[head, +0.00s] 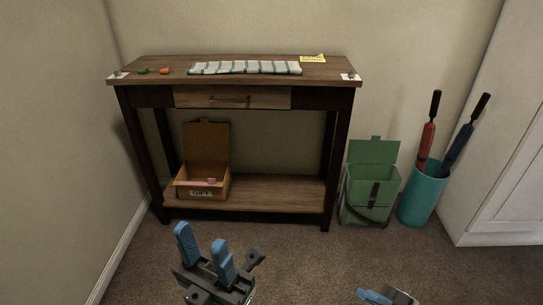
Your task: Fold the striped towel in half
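The striped towel (245,67), white with dark green stripes, lies as a long narrow strip on top of the wooden table (170,63), near the middle. From this distance I cannot tell how many layers it has. My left gripper (203,248) is at the bottom of the view, low in front of the table and well away from the towel. Its two blue fingers are spread apart with nothing between them. My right gripper (375,297) is only partly in view at the bottom edge, right of centre, and its finger opening cannot be made out.
Green (143,71) and orange (165,71) small items lie left of the towel. A yellow note (313,58) lies behind its right end. A box marked GIFT (203,188) sits on the lower shelf. A green bin (370,185) and teal umbrella holder (421,195) stand right.

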